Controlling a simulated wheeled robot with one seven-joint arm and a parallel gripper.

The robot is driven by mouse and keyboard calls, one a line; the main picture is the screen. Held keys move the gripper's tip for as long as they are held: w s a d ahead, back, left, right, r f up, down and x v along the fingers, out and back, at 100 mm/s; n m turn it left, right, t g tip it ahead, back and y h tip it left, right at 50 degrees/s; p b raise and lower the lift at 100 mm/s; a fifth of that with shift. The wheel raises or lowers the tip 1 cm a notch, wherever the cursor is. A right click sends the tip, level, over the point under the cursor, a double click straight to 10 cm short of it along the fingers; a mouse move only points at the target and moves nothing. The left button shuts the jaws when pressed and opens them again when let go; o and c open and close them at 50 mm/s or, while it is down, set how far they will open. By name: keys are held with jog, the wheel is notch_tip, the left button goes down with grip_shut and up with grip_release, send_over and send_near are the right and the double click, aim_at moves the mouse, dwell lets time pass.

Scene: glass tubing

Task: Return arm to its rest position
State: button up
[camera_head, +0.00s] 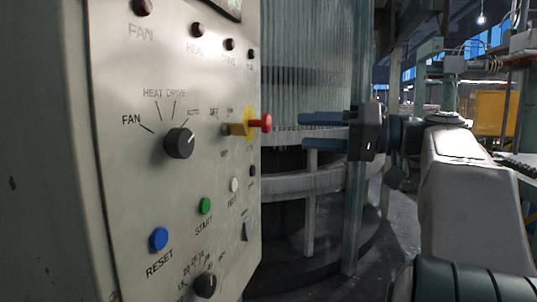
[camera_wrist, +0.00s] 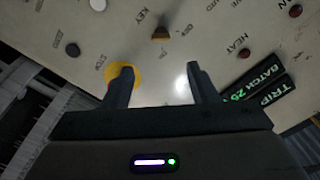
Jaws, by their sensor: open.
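My gripper (camera_head: 325,131) is to the right of the control panel (camera_head: 105,130) in the head view, with its two fingers apart and pointing left toward the panel. A red knob on a yellow base (camera_head: 265,123) sticks out from the panel, just left of the fingertips, and a gap shows between them. In the wrist view my gripper (camera_wrist: 158,80) has both fingers spread and nothing between them. A yellow disc (camera_wrist: 131,74) on the panel shows behind the left finger. The arm stretches in from the right of the head view.
The panel carries a black selector knob (camera_head: 180,143), a green button (camera_head: 205,205), a blue button (camera_head: 159,239) and several lamps. A tall ribbed cylindrical machine (camera_head: 315,40) stands behind the gripper. Pipes and a yellow box (camera_head: 495,115) are at the far right.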

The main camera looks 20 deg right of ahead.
jog(key=s+a+f+m+g+h+p, duration=0.2)
jog(key=a+f+m+g+h+p, duration=0.35)
jog(key=a+f+p, duration=0.65)
jog(key=s+f+n+g+h+p, duration=0.2)
jog(key=s+f+h+p, duration=0.3)
jog(key=s+h+p, duration=0.4)
jog(key=shift+s+d+n+p, duration=0.25)
jog(key=shift+s+n+p, duration=0.45)
jog(key=shift+p, duration=1.5)
